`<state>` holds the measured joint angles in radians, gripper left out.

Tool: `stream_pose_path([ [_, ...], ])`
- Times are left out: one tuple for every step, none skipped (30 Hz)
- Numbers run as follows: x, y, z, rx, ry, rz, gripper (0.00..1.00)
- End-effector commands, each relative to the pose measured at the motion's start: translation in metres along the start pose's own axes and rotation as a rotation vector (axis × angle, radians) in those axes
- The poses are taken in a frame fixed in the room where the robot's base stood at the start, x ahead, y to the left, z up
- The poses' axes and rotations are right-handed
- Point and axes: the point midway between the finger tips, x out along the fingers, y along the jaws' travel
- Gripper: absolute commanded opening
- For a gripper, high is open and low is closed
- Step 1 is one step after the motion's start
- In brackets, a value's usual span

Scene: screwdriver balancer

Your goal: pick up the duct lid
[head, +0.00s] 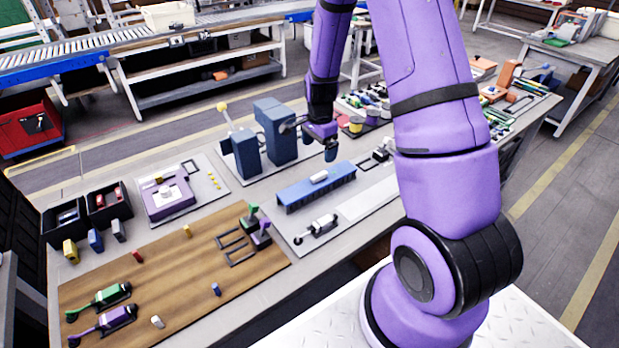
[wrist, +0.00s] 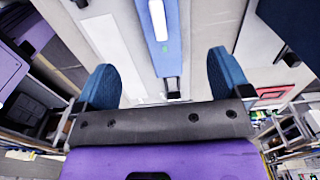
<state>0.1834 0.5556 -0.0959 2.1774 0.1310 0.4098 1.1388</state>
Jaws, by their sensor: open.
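A long blue wiring duct (head: 300,195) with slotted sides lies on a pale board in the middle of the bench. Its flat blue top, which looks like the duct lid (head: 342,171), carries a small white block (head: 319,177). In the wrist view the blue lid strip (wrist: 168,55) runs lengthwise between my fingers, with the white block (wrist: 158,20) near the top edge. My gripper (head: 331,150) is above and behind the duct's right end, apart from it. In the wrist view its blue fingers (wrist: 160,62) are wide apart with nothing held.
Two blue upright blocks (head: 273,130) stand just left of my gripper. A black-and-white tool (head: 316,229) lies in front of the duct. A wooden board (head: 170,265) with green and purple tools is at front left. A bare pale strip (head: 372,200) lies right of the duct.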

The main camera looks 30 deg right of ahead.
Motion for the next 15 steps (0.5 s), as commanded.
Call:
stream_pose_path([
  [0.005, 0.0, -0.001, 0.009, 0.0, 0.004, 0.96],
  [0.007, 0.0, -0.002, 0.012, 0.0, 0.005, 0.96],
  [0.01, 0.0, -0.002, 0.015, 0.0, 0.006, 0.96],
  [0.013, 0.0, -0.002, 0.016, 0.0, 0.007, 0.96],
  [0.017, 0.001, -0.002, 0.016, 0.0, 0.007, 0.96],
  [0.023, 0.001, -0.002, 0.016, 0.0, 0.008, 0.96],
  [0.027, 0.001, -0.002, 0.015, 0.0, 0.008, 0.96],
  [0.032, 0.001, -0.002, 0.015, -0.001, 0.008, 0.96],
  [0.038, 0.001, -0.002, 0.014, -0.001, 0.008, 0.96],
  [0.042, 0.001, -0.002, 0.014, -0.001, 0.007, 0.96],
  [0.045, 0.001, -0.002, 0.014, -0.001, 0.007, 0.96],
  [0.05, 0.001, -0.002, 0.015, -0.001, 0.007, 0.96],
  [0.053, 0.001, -0.002, 0.015, 0.0, 0.007, 0.96],
  [0.056, 0.001, -0.002, 0.015, 0.0, 0.006, 0.96],
  [0.058, 0.001, -0.002, 0.015, 0.0, 0.005, 0.96],
])
